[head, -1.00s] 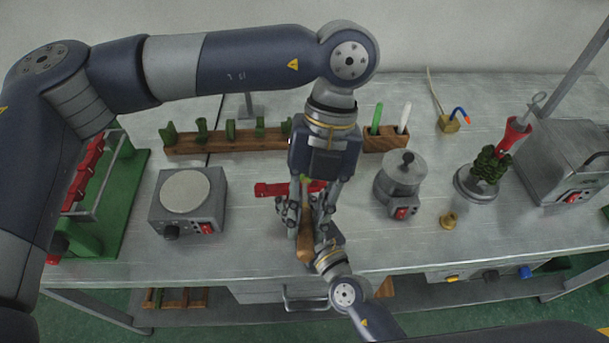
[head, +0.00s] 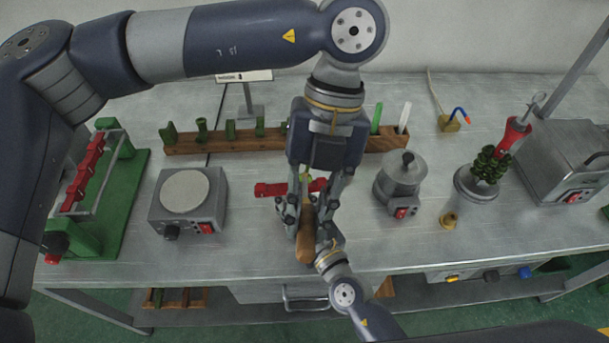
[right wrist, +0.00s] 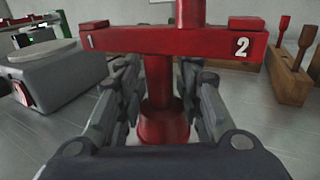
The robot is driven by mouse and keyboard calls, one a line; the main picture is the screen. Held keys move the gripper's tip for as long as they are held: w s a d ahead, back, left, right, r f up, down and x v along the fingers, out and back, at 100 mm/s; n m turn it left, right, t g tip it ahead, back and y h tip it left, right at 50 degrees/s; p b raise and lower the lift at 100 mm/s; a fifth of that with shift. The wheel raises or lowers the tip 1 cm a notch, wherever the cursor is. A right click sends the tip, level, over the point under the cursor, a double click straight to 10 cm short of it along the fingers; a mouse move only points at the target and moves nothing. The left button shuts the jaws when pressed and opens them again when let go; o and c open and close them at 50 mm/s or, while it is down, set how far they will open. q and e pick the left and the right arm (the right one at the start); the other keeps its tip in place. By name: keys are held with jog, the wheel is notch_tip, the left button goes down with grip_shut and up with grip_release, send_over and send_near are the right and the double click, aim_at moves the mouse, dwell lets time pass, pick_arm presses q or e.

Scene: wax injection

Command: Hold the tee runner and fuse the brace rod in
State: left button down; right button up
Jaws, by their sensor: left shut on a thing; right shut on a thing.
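The red tee runner (right wrist: 160,45) fills the middle of the right wrist view, its crossbar marked 1 and 2. My right gripper (right wrist: 165,85) is shut around its upright stem. A red upright piece (right wrist: 191,12) rises from the crossbar; I cannot tell whether it is the brace rod or part of the runner. In the head view, part of the red bar (head: 269,189) shows behind the grippers. My left gripper (head: 308,218), pointing down, is shut on a tool with a brown handle (head: 305,247). The tool's tip and the contact area are hidden by the fingers.
A hot plate (head: 188,198) stands left and a small grey pot (head: 401,180) right. A wooden rack (head: 225,146) with green pieces runs behind. A green fixture (head: 122,185) is far left. A green wax tree (head: 490,165) stands right. Bare tabletop lies around the grippers.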

pick_arm(q)
jog(key=shift+r, duration=0.8)
pick_arm(e)
jog(key=shift+f, duration=0.15)
jog(key=o, duration=1.3)
jog(key=shift+c, duration=0.2)
jog(key=v, duration=1.2)
jog(key=shift+d, duration=0.1)
